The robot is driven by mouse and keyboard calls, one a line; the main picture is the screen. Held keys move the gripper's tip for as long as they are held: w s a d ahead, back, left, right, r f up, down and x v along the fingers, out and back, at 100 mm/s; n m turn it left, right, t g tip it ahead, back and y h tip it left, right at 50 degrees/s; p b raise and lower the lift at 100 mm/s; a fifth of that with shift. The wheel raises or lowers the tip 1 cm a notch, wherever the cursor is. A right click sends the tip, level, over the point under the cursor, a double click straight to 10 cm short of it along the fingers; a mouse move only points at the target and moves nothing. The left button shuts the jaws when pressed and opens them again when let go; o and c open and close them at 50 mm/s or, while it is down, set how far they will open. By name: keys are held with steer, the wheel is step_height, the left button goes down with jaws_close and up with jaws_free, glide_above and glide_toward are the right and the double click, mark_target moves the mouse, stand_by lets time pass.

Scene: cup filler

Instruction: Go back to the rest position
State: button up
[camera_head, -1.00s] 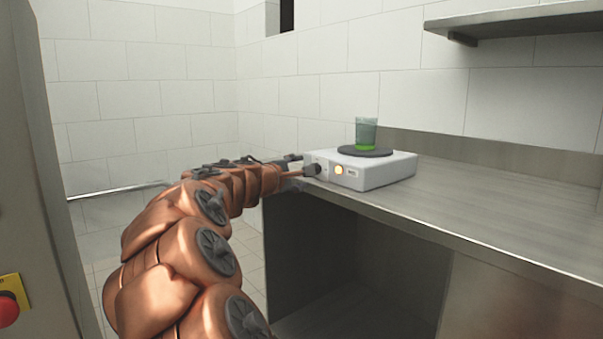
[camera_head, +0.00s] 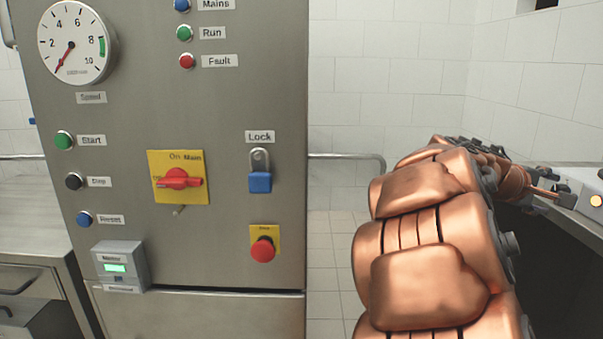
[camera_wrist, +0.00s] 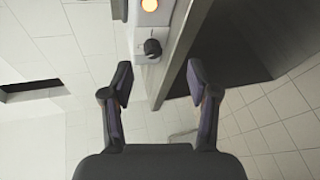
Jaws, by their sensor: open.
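My gripper (camera_wrist: 158,80) shows in the wrist view with its two dark fingers spread apart and nothing between them. Beyond the fingertips, a white device (camera_wrist: 148,30) with a lit orange button (camera_wrist: 149,5) and a black knob (camera_wrist: 152,47) sits at the counter edge. In the head view, my copper arm reaches to the right, and the gripper end (camera_head: 550,197) is close to the device front (camera_head: 590,200). Most of the device is cut off by the right edge there.
A steel control cabinet (camera_head: 215,110) stands at the left with a red switch (camera_head: 178,180), a blue padlock (camera_head: 260,182) and a red stop button (camera_head: 263,250). A counter (camera_head: 25,215) is left of it. The dark counter front (camera_head: 570,260) lies right of my arm. Tiled floor shows between.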

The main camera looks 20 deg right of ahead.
steer(key=s+a+r+g+y+p, duration=0.1)
steer(key=s+a+y+p, duration=0.3)
steer(key=a, duration=1)
steer(key=s+a+r+m+y+p, duration=0.1)
steer(key=s+a+y+p, duration=0.4)
steer(key=s+a+p, duration=0.5)
steer(key=s+a+r+m+g+y+p, duration=0.1)
steer(key=s+a+y+p, duration=0.4)
steer(key=a+p, duration=1)
steer(key=s+a+r, duration=0.1)
steer(key=a, duration=0.3)
steer(key=shift+s+a+r+g, duration=0.2)
steer(key=shift+s+r+g, duration=0.1)
steer(key=shift+s, duration=0.1)
steer(key=shift+s+a+f, duration=0.1)
steer(key=shift+f, duration=0.05)
